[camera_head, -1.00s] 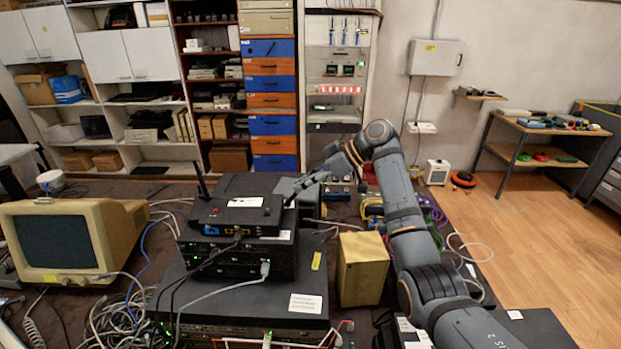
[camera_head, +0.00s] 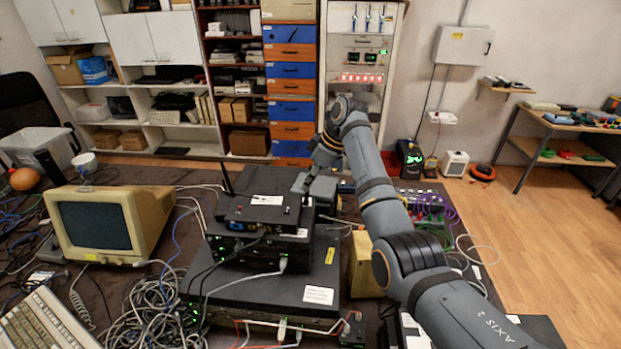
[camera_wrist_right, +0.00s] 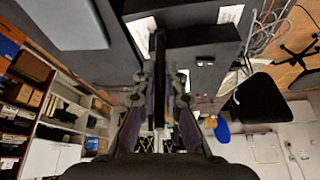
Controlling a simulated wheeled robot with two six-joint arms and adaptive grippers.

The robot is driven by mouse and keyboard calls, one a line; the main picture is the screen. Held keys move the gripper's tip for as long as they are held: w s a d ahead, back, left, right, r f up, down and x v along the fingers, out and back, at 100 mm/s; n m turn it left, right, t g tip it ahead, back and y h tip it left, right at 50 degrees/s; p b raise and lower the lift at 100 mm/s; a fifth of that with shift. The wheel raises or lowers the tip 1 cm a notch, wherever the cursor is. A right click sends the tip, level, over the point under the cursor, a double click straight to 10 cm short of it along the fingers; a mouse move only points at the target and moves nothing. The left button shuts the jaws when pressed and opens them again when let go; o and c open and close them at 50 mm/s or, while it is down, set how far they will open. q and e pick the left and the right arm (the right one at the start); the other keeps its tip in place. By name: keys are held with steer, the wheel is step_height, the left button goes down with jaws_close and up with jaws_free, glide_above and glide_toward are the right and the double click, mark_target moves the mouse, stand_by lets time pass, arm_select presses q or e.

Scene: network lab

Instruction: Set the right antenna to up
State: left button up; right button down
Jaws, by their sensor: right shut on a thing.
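The black router (camera_head: 262,212) lies on top of a stack of dark network boxes, with a white label on its lid. Its left antenna (camera_head: 226,178) stands up, leaning slightly left. The right antenna is at the router's right rear corner, mostly hidden by my right gripper (camera_head: 312,180) in the head view. In the right wrist view the antenna (camera_wrist_right: 159,58) is a dark bar running between the two fingers, and my right gripper (camera_wrist_right: 160,88) is shut on it. The antenna's exact angle is hard to tell. My left gripper is out of view.
A beige monitor (camera_head: 110,222) and tangled cables (camera_head: 160,310) lie left of the stack. A tan box (camera_head: 362,268) stands close to the stack's right side, beside my right arm. Shelves and a rack stand behind; open floor is at the right.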

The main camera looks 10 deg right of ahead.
steer(key=c, duration=1.4)
jaws_free()
steer(key=v, duration=0.7)
steer(key=shift+r, duration=0.15)
steer(key=shift+d, duration=0.1)
